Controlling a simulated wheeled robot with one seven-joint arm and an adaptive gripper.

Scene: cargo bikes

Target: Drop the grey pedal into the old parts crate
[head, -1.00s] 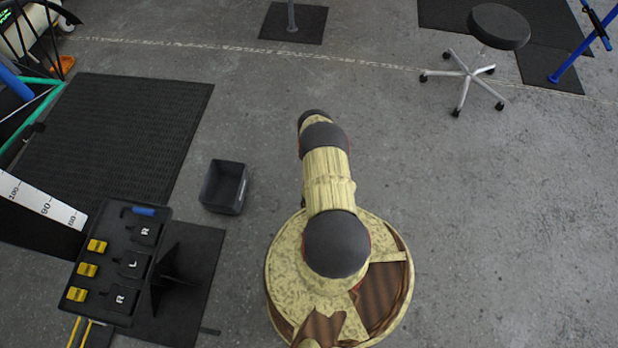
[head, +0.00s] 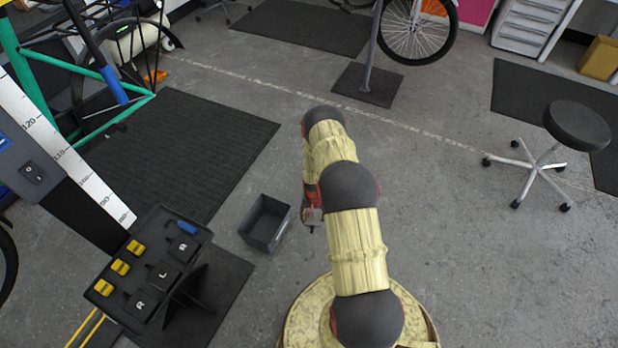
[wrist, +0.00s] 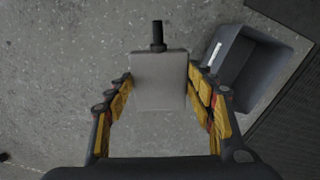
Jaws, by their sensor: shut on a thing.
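A grey pedal (wrist: 160,80) with a dark spindle stub at its far end is held between the fingers of my gripper (wrist: 160,95) in the wrist view. My gripper is shut on it, above the concrete floor. A dark grey open crate (wrist: 262,66) stands on the floor just right of the pedal in the wrist view. In the head view the crate (head: 266,222) looks empty and sits left of my gripper, which is mostly hidden behind my arm there.
A dark stand with a tray (head: 150,265) of lettered slots and yellow pieces is left of the crate. A black mat (head: 190,150) lies behind it. A stool (head: 577,126) stands at the right. Open floor lies between.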

